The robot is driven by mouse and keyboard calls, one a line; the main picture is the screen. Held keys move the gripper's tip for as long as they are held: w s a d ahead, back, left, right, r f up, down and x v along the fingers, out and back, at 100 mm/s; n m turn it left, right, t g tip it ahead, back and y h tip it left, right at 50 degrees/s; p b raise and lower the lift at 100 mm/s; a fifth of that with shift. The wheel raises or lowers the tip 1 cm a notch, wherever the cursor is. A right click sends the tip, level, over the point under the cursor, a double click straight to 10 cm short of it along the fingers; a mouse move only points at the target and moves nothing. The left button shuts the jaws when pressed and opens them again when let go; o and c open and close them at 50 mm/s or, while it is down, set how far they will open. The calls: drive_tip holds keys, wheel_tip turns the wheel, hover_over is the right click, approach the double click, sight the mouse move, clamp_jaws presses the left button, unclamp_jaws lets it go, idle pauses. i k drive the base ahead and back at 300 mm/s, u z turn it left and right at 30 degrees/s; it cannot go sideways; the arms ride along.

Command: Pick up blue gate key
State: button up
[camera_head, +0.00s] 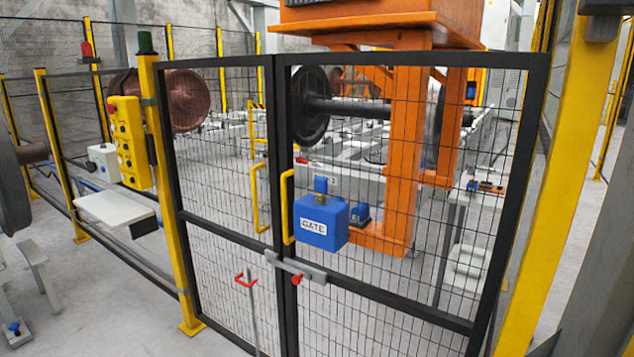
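A blue box (321,222) with a white label reading GATE is on the mesh gate, just right of the yellow door handles. A small blue piece (321,186) stands upright on top of the box; it looks like the blue gate key, with its lower end hidden in or behind the box top. My gripper is not in view.
The black-framed double gate (275,180) is closed, with a grey latch bar (296,266) and red knob across its middle. Left of it are a yellow control box (131,143) and a white shelf (115,208). An orange gantry (405,150) and wheelsets stand behind the mesh.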

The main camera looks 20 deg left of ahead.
sight(320, 184)
drive_tip(key=u, duration=0.05)
drive_tip(key=i, duration=0.9)
drive_tip(key=u, duration=0.65)
drive_tip(key=k, duration=0.2)
drive_tip(key=u, duration=2.75)
